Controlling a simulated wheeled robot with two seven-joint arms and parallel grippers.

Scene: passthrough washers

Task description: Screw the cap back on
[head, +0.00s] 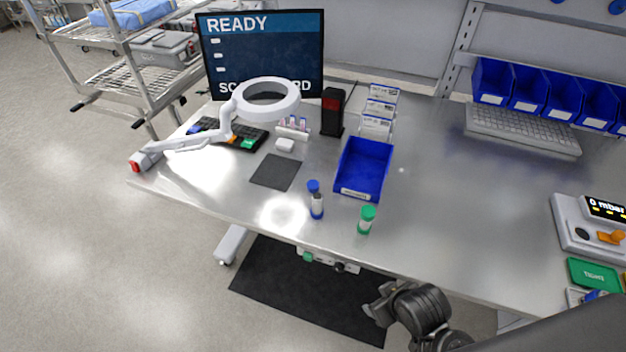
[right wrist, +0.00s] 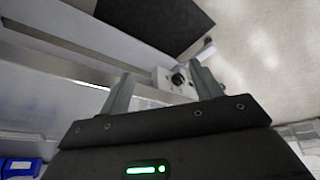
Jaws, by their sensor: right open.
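Two small capped containers stand upright on the metal table in the head view. One has a blue cap (head: 313,186) over a body with a pale label (head: 317,204). The other is green-topped (head: 366,219) with a pale label, a little to the right and nearer the front edge. I cannot tell how tightly either cap sits. My right gripper (head: 376,305) is in front of and below the table's front edge, apart from both containers. In the right wrist view its two fingers (right wrist: 161,72) are spread with nothing between them. My left gripper is not in view.
A blue bin (head: 363,169) stands behind the containers, with a dark mat (head: 275,172) to their left. A white ring lamp (head: 266,100) overhangs the left side. The centre-right tabletop is clear.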

